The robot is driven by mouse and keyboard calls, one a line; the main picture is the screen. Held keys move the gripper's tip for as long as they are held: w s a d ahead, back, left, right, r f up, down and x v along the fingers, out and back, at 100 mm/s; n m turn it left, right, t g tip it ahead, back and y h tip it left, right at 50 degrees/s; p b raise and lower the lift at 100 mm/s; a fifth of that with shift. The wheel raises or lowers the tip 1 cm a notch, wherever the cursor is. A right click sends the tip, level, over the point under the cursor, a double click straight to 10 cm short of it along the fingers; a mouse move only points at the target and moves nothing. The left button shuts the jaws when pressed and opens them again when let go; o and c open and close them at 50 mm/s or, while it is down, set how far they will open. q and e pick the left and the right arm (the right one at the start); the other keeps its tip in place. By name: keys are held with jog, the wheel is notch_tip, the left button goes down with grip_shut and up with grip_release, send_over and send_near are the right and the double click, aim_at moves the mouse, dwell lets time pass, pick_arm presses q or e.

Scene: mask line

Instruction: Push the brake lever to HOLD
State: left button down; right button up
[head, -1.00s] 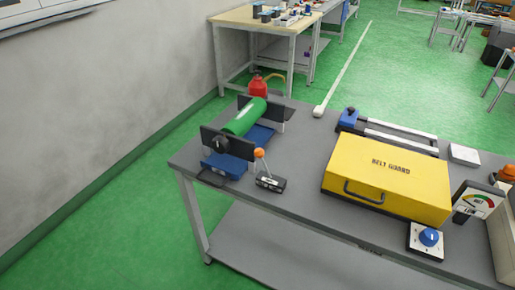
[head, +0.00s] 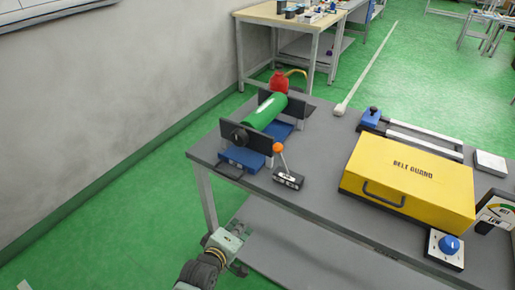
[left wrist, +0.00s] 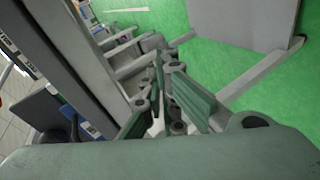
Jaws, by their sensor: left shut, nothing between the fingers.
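The brake lever (head: 282,158) is a thin metal rod with an orange ball knob. It stands on a small black base (head: 288,181) with a white label, near the table's front left edge. The label is too small to read. The lever leans slightly to the left in the head view. My left gripper (head: 238,236) is shut and empty in front of the table, below and left of the lever and apart from it. Its fingers (left wrist: 163,95) also show in the left wrist view. I cannot make out the lever there. My right gripper is not in view.
The grey table (head: 318,142) carries a green roller (head: 266,111) between black plates, left of the lever. A yellow belt guard box (head: 410,180) and a blue knob (head: 448,244) are to the right. A bare strip of tabletop separates lever and box.

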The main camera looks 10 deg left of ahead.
aim_at(282, 159)
pick_arm(q)
notch_tip(282, 159, up, 23)
jog(key=w+n+t+h, duration=0.1)
jog(key=w+n+t, duration=0.2)
jog(key=n+t, duration=0.1)
jog(key=shift+d+n+t, duration=0.3)
jog(key=shift+n, duration=0.5)
jog(key=w, duration=0.3)
jog(key=w+d, duration=0.1)
jog(key=w, duration=0.2)
jog(key=w+d, duration=0.1)
jog(key=w, duration=0.2)
jog(key=shift+w+f, duration=0.15)
jog(key=shift+w, duration=0.25)
